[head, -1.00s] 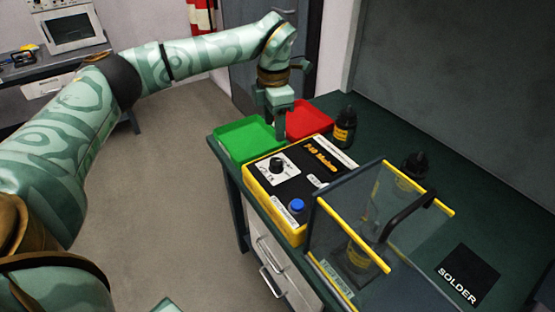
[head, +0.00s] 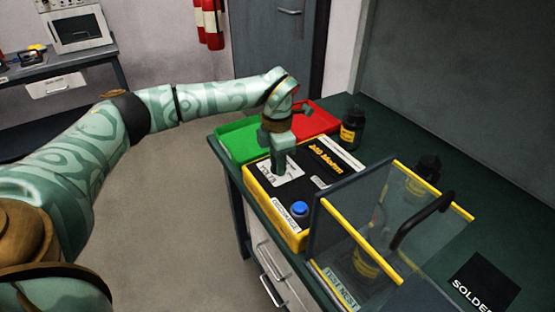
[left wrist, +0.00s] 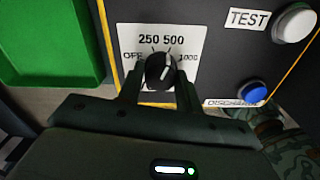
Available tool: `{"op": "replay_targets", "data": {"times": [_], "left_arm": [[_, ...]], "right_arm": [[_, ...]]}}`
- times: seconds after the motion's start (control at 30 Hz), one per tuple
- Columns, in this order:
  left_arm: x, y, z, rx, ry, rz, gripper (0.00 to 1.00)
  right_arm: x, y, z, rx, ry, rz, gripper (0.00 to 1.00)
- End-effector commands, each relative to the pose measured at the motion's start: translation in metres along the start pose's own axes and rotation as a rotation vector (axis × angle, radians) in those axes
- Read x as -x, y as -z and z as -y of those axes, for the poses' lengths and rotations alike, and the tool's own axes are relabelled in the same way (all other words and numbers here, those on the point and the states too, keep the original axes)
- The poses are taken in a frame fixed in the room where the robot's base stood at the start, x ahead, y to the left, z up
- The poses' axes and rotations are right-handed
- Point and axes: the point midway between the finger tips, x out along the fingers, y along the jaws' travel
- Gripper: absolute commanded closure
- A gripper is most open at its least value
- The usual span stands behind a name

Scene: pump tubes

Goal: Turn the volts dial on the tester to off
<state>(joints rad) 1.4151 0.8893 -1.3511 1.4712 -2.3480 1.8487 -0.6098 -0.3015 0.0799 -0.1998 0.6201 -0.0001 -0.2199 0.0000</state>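The tester (head: 262,189) is a black box with yellow edges on the green bench. Its black volts dial (left wrist: 160,70) shows in the left wrist view on a white plate marked OFF, 250, 500 and 1000. The dial's white line points up and slightly right, near 500. My left gripper (left wrist: 159,84) is open, with one finger on each side of the dial and small gaps beside it. In the head view my left gripper (head: 281,170) points down over the dial and hides it. My right gripper is not in view.
A blue button (head: 299,209) sits near the tester's front; a white TEST button (left wrist: 295,22) shows in the wrist view. Green (head: 240,140) and red (head: 316,122) trays lie behind. A black bottle (head: 352,128) and a clear yellow-edged enclosure (head: 375,215) stand to the right.

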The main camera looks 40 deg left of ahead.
Motion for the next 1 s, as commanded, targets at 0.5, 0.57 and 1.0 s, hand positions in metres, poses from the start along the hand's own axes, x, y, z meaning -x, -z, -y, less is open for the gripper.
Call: {"op": "replay_targets", "data": {"times": [0.5, 0.57, 1.0], "left_arm": [[0.004, 0.0, 0.0, 0.063, 0.0, 0.0, 0.91], [0.005, 0.0, 0.001, 0.093, -0.001, 0.001, 0.91], [0.007, 0.0, 0.001, 0.469, -0.001, 0.002, 0.91]], "right_arm": [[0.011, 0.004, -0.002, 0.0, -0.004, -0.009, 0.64], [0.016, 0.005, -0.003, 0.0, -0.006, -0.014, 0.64], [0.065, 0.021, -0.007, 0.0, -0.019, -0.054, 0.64]]}}
